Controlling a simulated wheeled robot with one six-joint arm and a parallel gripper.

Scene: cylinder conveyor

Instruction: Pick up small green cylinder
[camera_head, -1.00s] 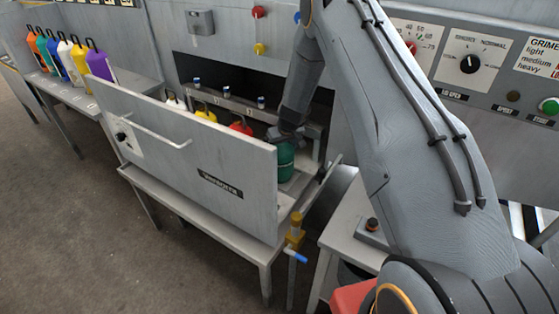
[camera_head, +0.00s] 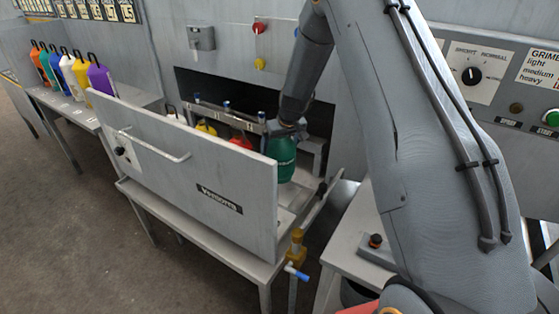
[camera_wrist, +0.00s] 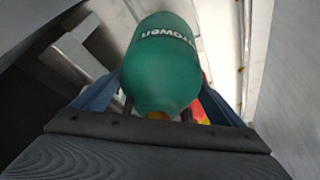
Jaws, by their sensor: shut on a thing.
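The small green cylinder (camera_head: 281,160) hangs under my gripper (camera_head: 288,131) behind the grey front panel, at the right end of the open conveyor drawer. In the wrist view the green cylinder (camera_wrist: 161,65) fills the middle, with white lettering on its side. My gripper's fingers (camera_wrist: 158,112) are on both sides of its narrow top end, shut on it. Its lower part is partly hidden by the front panel in the head view.
A yellow cylinder (camera_head: 206,128) and a red cylinder (camera_head: 241,141) stand left of the green one behind the front panel (camera_head: 200,170). A yellow valve with blue handle (camera_head: 297,258) sits at the front right corner.

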